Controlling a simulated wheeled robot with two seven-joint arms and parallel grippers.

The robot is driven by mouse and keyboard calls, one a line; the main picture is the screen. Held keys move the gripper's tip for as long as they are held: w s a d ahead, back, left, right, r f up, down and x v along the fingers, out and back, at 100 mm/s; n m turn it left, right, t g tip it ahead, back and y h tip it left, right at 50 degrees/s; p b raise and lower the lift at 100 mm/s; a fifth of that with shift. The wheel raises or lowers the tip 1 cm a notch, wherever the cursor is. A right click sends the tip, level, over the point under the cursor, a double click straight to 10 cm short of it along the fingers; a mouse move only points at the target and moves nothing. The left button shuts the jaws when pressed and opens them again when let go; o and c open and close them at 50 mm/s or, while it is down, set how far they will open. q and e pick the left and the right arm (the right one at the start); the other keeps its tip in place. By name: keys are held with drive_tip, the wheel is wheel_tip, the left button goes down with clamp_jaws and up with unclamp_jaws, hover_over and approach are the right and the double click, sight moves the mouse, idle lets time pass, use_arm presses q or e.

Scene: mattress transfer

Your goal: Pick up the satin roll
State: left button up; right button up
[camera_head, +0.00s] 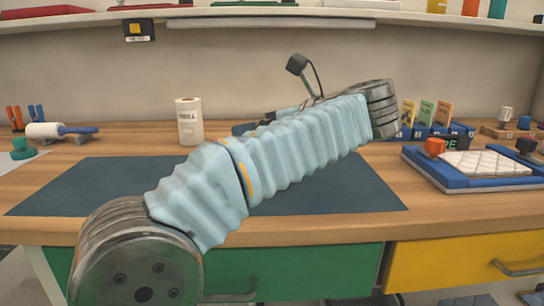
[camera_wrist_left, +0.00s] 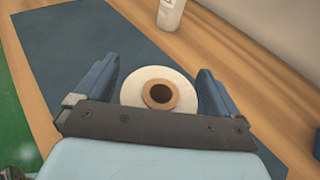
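A white roll with a brown cardboard core (camera_wrist_left: 182,88) is seen end-on in the left wrist view. I take it for the satin roll, though no label shows on it. My left gripper (camera_wrist_left: 157,70) is open, with one blue finger on each side of the roll. A gap shows on both sides, and whether the fingers are level with it is unclear. In the head view my left arm hides this roll and most of the gripper. My right gripper is not in view.
A labelled white roll (camera_head: 189,124) stands upright behind the dark mat (camera_head: 85,190). A blue tray (camera_head: 425,172) with a quilted white pad (camera_head: 487,163) is at the right. A lint roller (camera_head: 45,130) lies at the left. The mat's left part is clear.

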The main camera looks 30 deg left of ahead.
use_arm(q)
drive_tip(key=c, duration=1.5)
